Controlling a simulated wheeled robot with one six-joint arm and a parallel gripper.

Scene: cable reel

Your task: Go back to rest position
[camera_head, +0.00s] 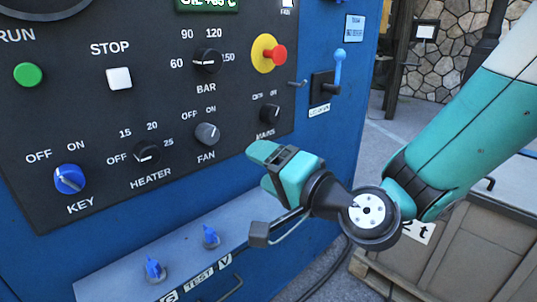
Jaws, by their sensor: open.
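My gripper (262,168) is at the end of my teal arm, in the middle of the view, in front of the lower right part of a black control panel (105,125). Its teal fingers point left toward the panel. Nothing shows between them. The gap between the fingers is hard to see from this angle. I cannot tell the exact distance from the gripper to the panel.
The panel carries a blue key switch (70,179), a heater knob (147,153), a fan knob (207,135), a mains knob (269,114) and a red stop button (275,54). A blue-handled lever (339,70) stands right. Below are blue valves (211,236) on a ledge. A crate (470,255) sits lower right.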

